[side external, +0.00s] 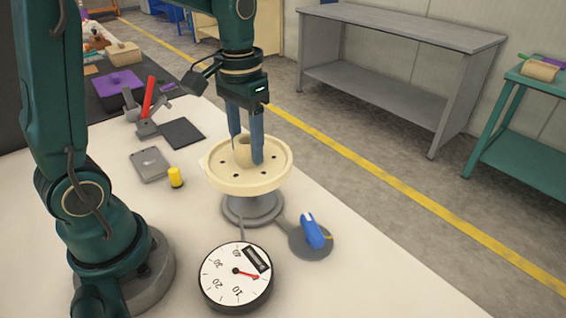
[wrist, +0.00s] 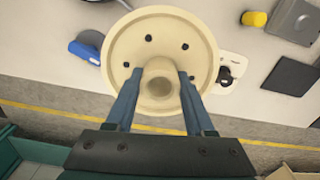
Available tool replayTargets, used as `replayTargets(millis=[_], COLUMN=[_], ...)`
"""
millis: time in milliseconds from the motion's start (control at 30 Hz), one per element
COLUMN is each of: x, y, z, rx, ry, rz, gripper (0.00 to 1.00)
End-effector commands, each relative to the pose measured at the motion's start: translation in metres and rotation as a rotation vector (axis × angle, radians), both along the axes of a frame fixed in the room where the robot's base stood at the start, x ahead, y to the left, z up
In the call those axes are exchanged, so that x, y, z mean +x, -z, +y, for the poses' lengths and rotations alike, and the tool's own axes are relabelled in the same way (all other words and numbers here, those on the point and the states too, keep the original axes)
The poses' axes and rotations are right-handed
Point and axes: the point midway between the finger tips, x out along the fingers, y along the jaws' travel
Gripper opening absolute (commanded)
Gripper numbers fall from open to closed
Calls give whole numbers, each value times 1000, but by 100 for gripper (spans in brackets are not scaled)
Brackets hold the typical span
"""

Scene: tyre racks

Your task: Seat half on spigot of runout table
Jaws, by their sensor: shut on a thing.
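A cream wheel half (side external: 222,176), a round disc with a raised hub and several dark holes, is over the grey runout table (side external: 252,208). My gripper (side external: 247,156) reaches down from above with its two blue-grey fingers shut on the hub, one on each side. The wrist view shows the half (wrist: 125,45) and the fingers of my gripper (wrist: 158,84) against the hub. The disc looks nearly level in the side view. It hides the spigot, so I cannot tell whether the half rests on it or is just above it.
A dial gauge (side external: 236,277) lies in front, and a blue tool (side external: 313,231) stands on a grey disc at right. A yellow cylinder (side external: 175,177), a grey plate (side external: 152,165) and a dark square (side external: 182,134) lie at left. Bare white bench lies left of the dial.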

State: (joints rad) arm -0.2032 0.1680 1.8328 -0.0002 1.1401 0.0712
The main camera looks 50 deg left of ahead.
Motion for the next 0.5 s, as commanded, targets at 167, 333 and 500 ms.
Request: replayTargets(millis=[167,333,500], x=[0,0,0], y=[5,10,15], z=[0,0,0], rx=[0,0,0], ry=[0,0,0], rz=[0,0,1], gripper=[0,0,0])
